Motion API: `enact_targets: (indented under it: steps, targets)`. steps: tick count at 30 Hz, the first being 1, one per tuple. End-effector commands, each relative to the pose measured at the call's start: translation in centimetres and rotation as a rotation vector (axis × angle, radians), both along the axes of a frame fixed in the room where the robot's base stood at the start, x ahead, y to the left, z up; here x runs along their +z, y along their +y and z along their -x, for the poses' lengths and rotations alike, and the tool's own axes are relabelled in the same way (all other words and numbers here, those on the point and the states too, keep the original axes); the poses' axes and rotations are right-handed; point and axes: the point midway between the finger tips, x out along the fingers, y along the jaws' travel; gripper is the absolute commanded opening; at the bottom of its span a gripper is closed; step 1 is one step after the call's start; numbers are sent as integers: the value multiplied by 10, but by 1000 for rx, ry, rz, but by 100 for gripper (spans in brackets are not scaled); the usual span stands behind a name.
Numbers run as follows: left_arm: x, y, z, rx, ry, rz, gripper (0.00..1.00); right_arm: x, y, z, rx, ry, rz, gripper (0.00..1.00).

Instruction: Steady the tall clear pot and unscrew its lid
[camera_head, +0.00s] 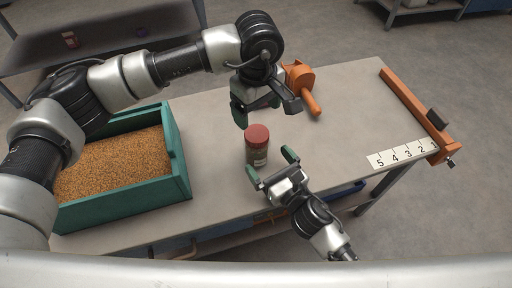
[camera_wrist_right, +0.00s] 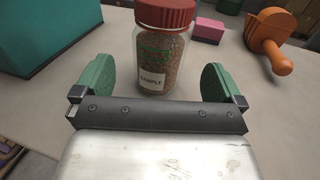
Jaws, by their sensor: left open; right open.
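The clear pot (camera_head: 257,155) stands upright on the table, its red lid (camera_head: 257,134) on top. In the right wrist view the pot (camera_wrist_right: 155,60) holds brown grain and carries a white SAMPLE label; the top of its red lid (camera_wrist_right: 166,14) is cut off by the frame edge. My right gripper (camera_head: 269,162) is open in front of the pot. Its green fingers (camera_wrist_right: 158,85) are spread to either side, with the pot just beyond and no contact visible. My left gripper (camera_head: 265,106) is open, above and behind the pot, apart from the lid.
A green bin (camera_head: 178,155) full of grain is at the left. An orange scoop (camera_head: 311,102) lies behind the pot, and a pink block (camera_wrist_right: 208,30) is near it. An orange bar (camera_head: 410,105) and a numbered strip (camera_head: 388,158) are at the right. The table between is clear.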

Motion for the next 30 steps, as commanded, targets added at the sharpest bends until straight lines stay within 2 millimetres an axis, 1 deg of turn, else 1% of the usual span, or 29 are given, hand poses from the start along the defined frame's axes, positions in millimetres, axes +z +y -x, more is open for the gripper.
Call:
enact_targets:
  steps: [1, 3, 9, 14, 22, 23, 30]
  targets:
    - [0, 0, 0, 1, 1, 1, 83, 2, 6, -10, 1, -3, -2, 100]
    - [0, 0, 0, 1, 1, 1, 83, 1, 13, -20, 0, -2, -2, 100]
    - [0, 0, 0, 1, 1, 1, 83, 0, 26, -41, -1, 1, -2, 100]
    - [0, 0, 0, 1, 1, 2, 83, 0, 31, -48, 0, 1, -2, 100]
    - [0, 0, 0, 1, 2, 1, 83, 0, 32, -49, 0, 1, -2, 100]
    - [0, 0, 0, 1, 2, 1, 83, 0, 32, -49, 0, 1, -2, 96]
    - [0, 0, 0, 1, 2, 1, 83, 0, 32, -49, 0, 1, -2, 60]
